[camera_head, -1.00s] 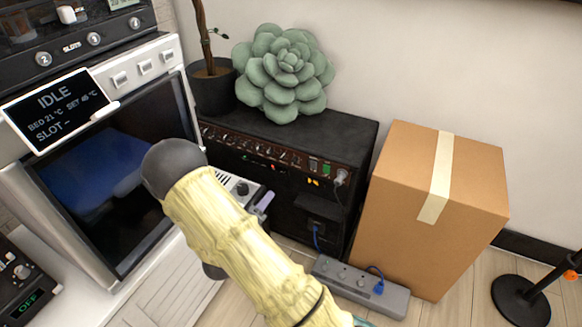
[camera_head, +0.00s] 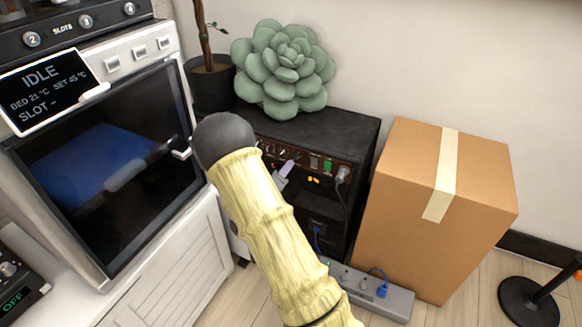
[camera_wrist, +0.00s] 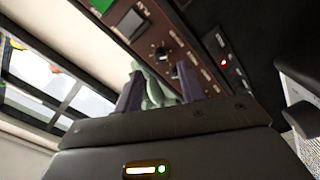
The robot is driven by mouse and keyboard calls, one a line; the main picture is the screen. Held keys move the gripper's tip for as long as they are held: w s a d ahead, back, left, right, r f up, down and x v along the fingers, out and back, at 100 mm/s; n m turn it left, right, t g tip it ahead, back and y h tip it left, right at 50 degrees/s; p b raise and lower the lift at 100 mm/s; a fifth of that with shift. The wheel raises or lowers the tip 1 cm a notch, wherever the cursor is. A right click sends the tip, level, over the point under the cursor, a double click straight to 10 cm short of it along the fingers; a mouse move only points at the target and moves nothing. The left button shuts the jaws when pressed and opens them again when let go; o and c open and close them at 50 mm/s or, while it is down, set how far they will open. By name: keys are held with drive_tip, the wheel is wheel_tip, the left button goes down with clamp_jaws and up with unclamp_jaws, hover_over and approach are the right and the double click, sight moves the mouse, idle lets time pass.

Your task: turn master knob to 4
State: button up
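The black amplifier (camera_head: 335,130) stands against the wall with a row of small knobs along its brown front panel (camera_head: 318,160). My gripper (camera_head: 285,170) is in front of this panel, its purple fingertip close to the knob row. In the wrist view, the two purple fingers of my gripper (camera_wrist: 159,76) are apart. A dark knob (camera_wrist: 160,52) shows just beyond them, and another knob (camera_wrist: 177,71) is by the right fingertip. I cannot read which is the master knob, or tell whether a finger touches one. My arm hides the panel's left part in the head view.
A succulent (camera_head: 282,70) and a potted plant (camera_head: 210,85) are on top of the amplifier. A cardboard box (camera_head: 420,240) stands close on the right. A power strip (camera_head: 370,296) lies on the floor in front. A white machine with a dark door (camera_head: 110,180) is on the left.

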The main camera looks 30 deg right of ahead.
sight(294, 160)
drive_tip(key=b+x, duration=0.1)
drive_tip(key=x, duration=0.3)
drive_tip(key=shift+w+d+f, duration=0.1)
drive_tip(key=shift+f, duration=0.05)
drive_tip(key=shift+w+d+b, duration=0.3)
drive_tip(key=shift+w+d, duration=0.05)
drive_tip(key=shift+d, duration=0.05)
clamp_jaws()
